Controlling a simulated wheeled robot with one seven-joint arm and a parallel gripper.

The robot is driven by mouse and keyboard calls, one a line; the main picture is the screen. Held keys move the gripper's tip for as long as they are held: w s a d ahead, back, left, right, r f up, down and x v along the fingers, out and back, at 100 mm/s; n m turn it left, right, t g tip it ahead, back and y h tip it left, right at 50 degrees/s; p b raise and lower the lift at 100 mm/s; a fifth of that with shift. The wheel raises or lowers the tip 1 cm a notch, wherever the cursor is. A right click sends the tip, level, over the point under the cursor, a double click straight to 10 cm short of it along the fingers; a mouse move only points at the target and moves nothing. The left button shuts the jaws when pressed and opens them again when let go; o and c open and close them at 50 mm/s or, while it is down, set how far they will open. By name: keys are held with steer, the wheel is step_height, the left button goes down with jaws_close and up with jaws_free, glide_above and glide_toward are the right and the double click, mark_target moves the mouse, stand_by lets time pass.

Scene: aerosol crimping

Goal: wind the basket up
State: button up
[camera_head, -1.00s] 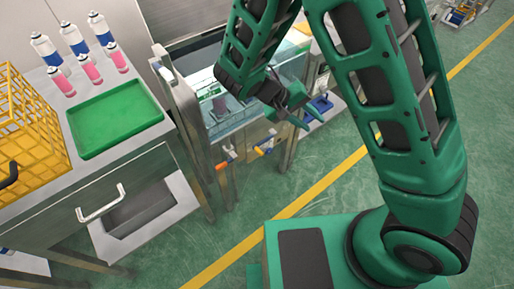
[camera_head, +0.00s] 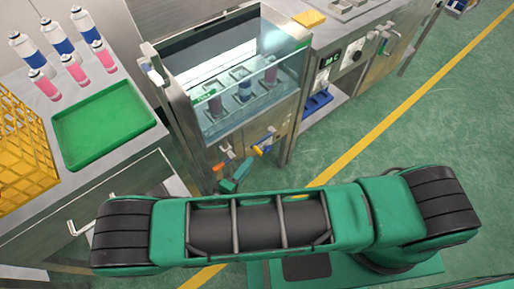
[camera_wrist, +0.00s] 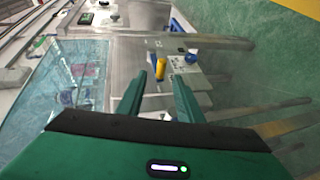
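A glass-walled water tank (camera_head: 219,126) stands at the upper middle of the head view. Inside it a holder, seemingly the basket (camera_head: 226,102), carries several cans, partly under water. On the tank's front are an orange-tipped handle (camera_head: 219,167), a yellow one (camera_head: 258,150) and a blue one (camera_head: 264,140). My gripper (camera_head: 238,177) is just below these handles. In the wrist view my gripper (camera_wrist: 157,88) is open, fingers apart and nothing between them. A yellow handle (camera_wrist: 161,69) shows beyond the fingertips, with a blue handle (camera_wrist: 190,57) to its right.
At left, a bench bears a green tray (camera_head: 103,125), a yellow crate (camera_head: 22,150) and several cans (camera_head: 61,45). A steel counter with a control panel (camera_head: 328,62) adjoins the tank on the right.

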mark_target(258, 151)
steer(key=x, duration=1)
steer(key=shift+w+a+f, duration=0.1)
steer(key=shift+w+f, duration=0.1)
jaws_close()
